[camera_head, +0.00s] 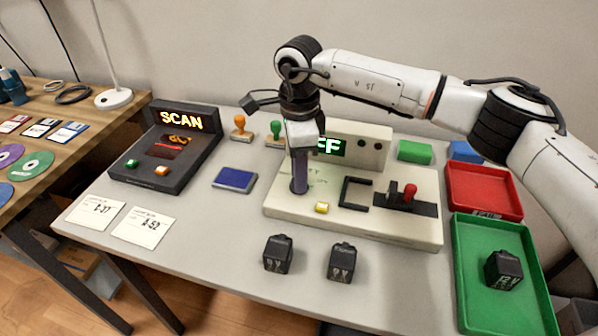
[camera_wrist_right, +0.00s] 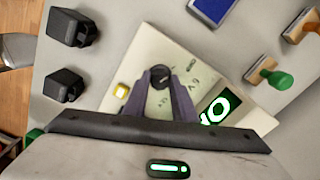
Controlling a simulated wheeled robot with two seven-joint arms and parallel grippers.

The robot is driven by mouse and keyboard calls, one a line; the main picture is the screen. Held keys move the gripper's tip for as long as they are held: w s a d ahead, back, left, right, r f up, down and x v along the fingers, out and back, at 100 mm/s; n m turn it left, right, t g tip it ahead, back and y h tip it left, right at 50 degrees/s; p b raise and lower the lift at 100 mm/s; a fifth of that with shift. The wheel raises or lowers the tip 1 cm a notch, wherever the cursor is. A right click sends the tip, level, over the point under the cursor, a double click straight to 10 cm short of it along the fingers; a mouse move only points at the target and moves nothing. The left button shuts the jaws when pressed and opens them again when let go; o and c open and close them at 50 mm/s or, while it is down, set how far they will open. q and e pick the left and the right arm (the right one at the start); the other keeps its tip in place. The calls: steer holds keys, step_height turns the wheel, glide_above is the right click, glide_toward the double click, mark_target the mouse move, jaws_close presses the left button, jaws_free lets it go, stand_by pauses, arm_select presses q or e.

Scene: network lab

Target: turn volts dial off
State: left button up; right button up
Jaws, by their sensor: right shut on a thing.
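The volts dial (camera_wrist_right: 160,76) is a small dark round knob on the cream test unit (camera_head: 355,226), with printed marks around it. My right gripper (camera_wrist_right: 160,84) comes down on it from above and its two fingers are shut on it, one on each side. In the head view the right gripper (camera_head: 299,180) hides the dial. The lit green display (camera_head: 331,147) on the unit's back panel is partly covered by my wrist; the letters "FF" show. My left gripper is in neither view.
A yellow button (camera_head: 322,207), a black bracket and a red-knobbed lever (camera_head: 409,193) are on the unit near the gripper. Two black blocks (camera_head: 278,254) stand in front. A green tray (camera_head: 503,293) with a black block and a red tray (camera_head: 484,191) are at the right.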

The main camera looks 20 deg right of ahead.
steer(key=o, duration=1)
steer(key=shift+o, duration=0.2)
step_height(320, 180, up, 10)
steer(key=shift+r, duration=0.2)
steer(key=shift+r, duration=0.1)
